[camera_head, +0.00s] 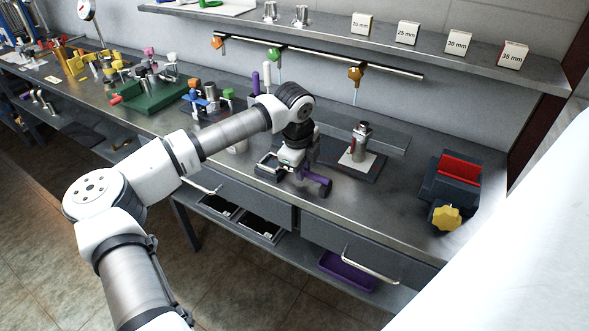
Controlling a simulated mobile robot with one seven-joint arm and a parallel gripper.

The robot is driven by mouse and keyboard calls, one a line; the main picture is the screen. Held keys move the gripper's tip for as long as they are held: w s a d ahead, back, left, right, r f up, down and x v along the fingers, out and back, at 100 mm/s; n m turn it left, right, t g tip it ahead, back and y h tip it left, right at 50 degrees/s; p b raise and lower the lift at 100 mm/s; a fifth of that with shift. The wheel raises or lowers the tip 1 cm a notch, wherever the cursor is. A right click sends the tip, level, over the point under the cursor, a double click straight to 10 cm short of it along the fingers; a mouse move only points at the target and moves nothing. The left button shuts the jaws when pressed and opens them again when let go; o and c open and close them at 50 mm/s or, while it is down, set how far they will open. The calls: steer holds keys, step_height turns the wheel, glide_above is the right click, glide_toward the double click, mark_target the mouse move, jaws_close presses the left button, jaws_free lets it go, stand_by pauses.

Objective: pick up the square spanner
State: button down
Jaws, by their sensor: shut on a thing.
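My gripper (292,167) is low over the right part of the bench, near its front edge. Its jaws are shut on a purple tool with a dark round end, which looks to be the square spanner (316,177). The spanner sticks out to the right of the jaws. The gripper and wrist hide part of it, and I cannot tell whether it touches the bench top.
A dark plate with an upright metal piece (361,142) stands just right of the gripper. A vise with red jaws and a yellow knob (445,217) is farther right. Green and blue fixtures (150,92) crowd the left. Hanging tools (355,75) line the rail behind.

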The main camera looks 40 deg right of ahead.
steer(key=shift+r, duration=0.1)
step_height(320, 180, up, 20)
steer(key=b, duration=0.3)
steer(key=shift+b, duration=0.35)
stand_by(0.4)
